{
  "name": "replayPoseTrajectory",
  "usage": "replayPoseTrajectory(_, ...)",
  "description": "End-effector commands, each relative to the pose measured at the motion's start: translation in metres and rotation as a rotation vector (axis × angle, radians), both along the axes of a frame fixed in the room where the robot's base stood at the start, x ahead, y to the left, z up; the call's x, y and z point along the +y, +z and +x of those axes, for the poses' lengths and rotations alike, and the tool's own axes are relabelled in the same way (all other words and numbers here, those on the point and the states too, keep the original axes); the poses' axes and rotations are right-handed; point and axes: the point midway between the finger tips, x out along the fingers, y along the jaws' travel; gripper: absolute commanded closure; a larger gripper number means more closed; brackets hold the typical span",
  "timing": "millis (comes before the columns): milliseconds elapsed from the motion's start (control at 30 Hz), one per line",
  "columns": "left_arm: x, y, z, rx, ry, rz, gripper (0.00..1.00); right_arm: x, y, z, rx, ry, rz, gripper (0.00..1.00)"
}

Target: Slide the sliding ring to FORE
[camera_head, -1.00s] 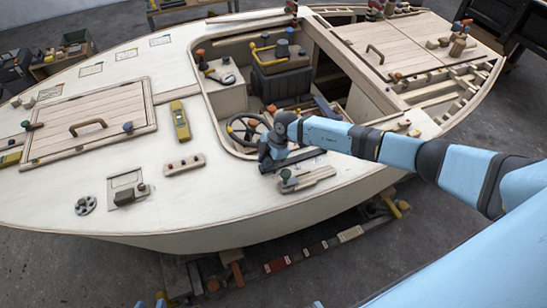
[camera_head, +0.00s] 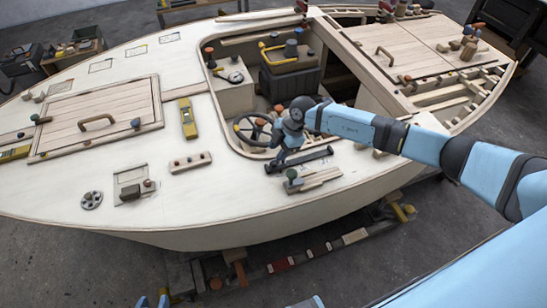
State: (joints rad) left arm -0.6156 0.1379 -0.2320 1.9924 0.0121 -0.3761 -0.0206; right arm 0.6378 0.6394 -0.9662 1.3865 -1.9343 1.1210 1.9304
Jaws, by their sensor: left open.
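A dark rail (camera_head: 315,156) lies on the pale deck beside the cockpit's near edge. My right gripper (camera_head: 273,166) points down at the rail's left end, and my wrist stands above it. I cannot make out the sliding ring apart from the gripper; the dark fingers and hand cover that end. Whether the fingers touch or hold anything there is too small to tell. Any FORE marking is unreadable.
A steering wheel (camera_head: 253,128) stands just behind the right gripper. A wooden block with a green knob (camera_head: 292,175) sits close in front of the rail. A yellow tool (camera_head: 187,118), a small knobbed strip (camera_head: 190,162) and a hatch (camera_head: 100,108) lie left. Deck between them is clear.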

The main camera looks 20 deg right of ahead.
Motion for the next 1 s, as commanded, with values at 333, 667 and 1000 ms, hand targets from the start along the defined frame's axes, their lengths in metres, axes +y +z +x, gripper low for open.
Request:
replayPoseTrajectory(333,-0.002,-0.008,-0.001,0.003,-0.004,-0.002,0.57,-0.028,0.064,-0.005,-0.003,0.001,-0.001,0.6)
replayPoseTrajectory(667,-0.002,-0.009,0.0,0.001,-0.005,-0.002,0.57,-0.033,0.078,-0.007,0.001,0.001,0.001,0.6)
replayPoseTrajectory(1000,-0.001,-0.008,0.0,-0.001,-0.004,-0.002,0.57,-0.033,0.078,-0.007,0.001,0.001,0.0,0.6)
